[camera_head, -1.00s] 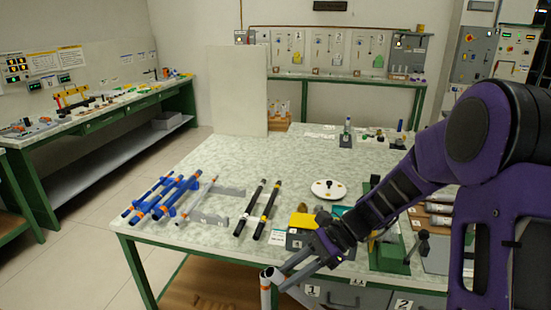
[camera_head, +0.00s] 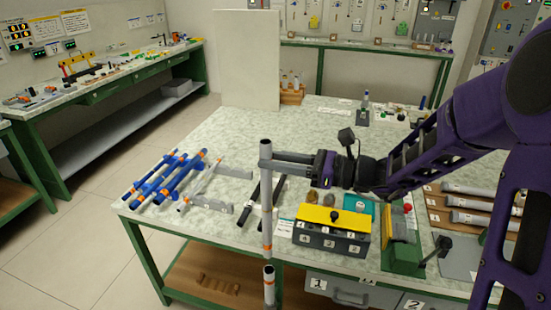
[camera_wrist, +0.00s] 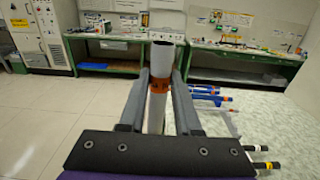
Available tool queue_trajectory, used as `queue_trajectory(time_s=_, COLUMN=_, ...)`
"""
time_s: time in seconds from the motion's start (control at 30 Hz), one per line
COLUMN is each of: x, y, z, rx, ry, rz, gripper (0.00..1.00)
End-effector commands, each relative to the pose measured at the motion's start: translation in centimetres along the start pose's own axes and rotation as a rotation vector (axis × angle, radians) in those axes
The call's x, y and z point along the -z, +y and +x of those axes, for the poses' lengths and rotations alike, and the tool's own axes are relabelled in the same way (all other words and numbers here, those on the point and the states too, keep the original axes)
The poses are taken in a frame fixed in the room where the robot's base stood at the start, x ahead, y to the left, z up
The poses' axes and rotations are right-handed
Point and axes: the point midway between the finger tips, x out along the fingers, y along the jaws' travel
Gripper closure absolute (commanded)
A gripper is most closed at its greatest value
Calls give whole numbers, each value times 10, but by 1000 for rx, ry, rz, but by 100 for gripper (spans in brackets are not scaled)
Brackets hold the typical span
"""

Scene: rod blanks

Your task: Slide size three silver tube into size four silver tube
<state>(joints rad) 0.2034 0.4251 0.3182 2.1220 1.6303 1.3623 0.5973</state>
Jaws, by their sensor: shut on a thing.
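My gripper (camera_head: 272,158) is shut on a silver tube (camera_head: 266,205) near its top end and holds it upright. The tube has orange bands. In the wrist view, the held tube (camera_wrist: 157,110) stands between the fingers (camera_wrist: 161,84), with its open top and an orange band showing. A second silver tube (camera_head: 268,298), with a dark open top and an orange band, stands upright below it in front of the table edge. The two appear nearly in line in the head view. Whether they touch is unclear, and the size marks cannot be read. The lower tube's foot is out of frame.
Blue tubes (camera_head: 175,180) and black rods (camera_head: 252,205) lie on the table at left. A yellow-topped box (camera_head: 333,238) and a green fixture (camera_head: 403,255) stand right of the held tube. More silver tubes (camera_head: 478,203) lie on a brown board at right.

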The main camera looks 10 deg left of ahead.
Motion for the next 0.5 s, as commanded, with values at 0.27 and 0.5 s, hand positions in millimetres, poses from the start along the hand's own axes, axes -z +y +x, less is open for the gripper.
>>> queue_trajectory(time_s=0.27, x=9, y=0, z=-1, rx=0, ry=3, rz=0, gripper=99)
queue_trajectory(time_s=0.5, x=30, y=0, z=-1, rx=-1, ry=3, rz=2, gripper=99)
